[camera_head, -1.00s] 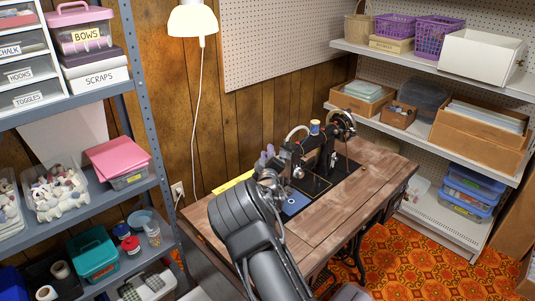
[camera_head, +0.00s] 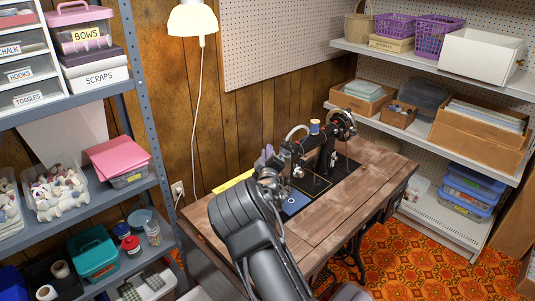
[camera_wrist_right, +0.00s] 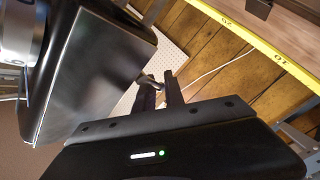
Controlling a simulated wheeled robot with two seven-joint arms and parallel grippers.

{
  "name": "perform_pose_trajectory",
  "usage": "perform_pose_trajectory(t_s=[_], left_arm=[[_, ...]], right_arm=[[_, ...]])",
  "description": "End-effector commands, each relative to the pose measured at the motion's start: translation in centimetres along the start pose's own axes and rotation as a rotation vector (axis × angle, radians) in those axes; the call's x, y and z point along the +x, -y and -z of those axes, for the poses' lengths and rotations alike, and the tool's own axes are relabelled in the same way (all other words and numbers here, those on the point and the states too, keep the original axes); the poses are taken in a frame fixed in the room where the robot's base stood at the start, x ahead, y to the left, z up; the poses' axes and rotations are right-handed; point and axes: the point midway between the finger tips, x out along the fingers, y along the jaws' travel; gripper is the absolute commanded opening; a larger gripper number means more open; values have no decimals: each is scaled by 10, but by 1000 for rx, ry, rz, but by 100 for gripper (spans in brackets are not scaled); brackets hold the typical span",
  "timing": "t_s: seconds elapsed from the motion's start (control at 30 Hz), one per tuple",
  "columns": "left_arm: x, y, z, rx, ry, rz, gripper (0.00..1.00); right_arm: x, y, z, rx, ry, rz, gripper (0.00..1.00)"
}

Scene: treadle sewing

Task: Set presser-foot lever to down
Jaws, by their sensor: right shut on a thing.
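The black sewing machine (camera_head: 332,152) stands on the wooden sewing table. My right gripper (camera_head: 268,162) is at the left, needle end of its head, beside the blue cloth (camera_head: 295,203). In the right wrist view, the gripper's two dark fingers (camera_wrist_right: 160,92) are close together, shut on a small grey part that I take to be the presser-foot lever (camera_wrist_right: 148,79). A large dark body, likely the machine head (camera_wrist_right: 95,70), fills the left of that view. In the head view my wrist hides the lever, so its height cannot be told. My left gripper is not in view.
The wooden table top (camera_head: 350,200) is clear to the right of my arm. A grey shelf unit (camera_head: 150,120) stands at left, and white shelves with boxes (camera_head: 480,145) stand at right.

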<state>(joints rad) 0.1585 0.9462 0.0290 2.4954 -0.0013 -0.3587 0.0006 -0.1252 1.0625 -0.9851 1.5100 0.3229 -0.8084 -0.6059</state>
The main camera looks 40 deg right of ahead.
Motion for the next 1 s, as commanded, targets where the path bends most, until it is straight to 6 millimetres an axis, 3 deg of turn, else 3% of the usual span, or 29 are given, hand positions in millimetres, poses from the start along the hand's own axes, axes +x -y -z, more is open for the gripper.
perform_pose_trajectory(t_s=[1.0], left_arm=[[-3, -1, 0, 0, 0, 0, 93]], right_arm=[[0, 10, -7, -117, 87, 107, 0]])
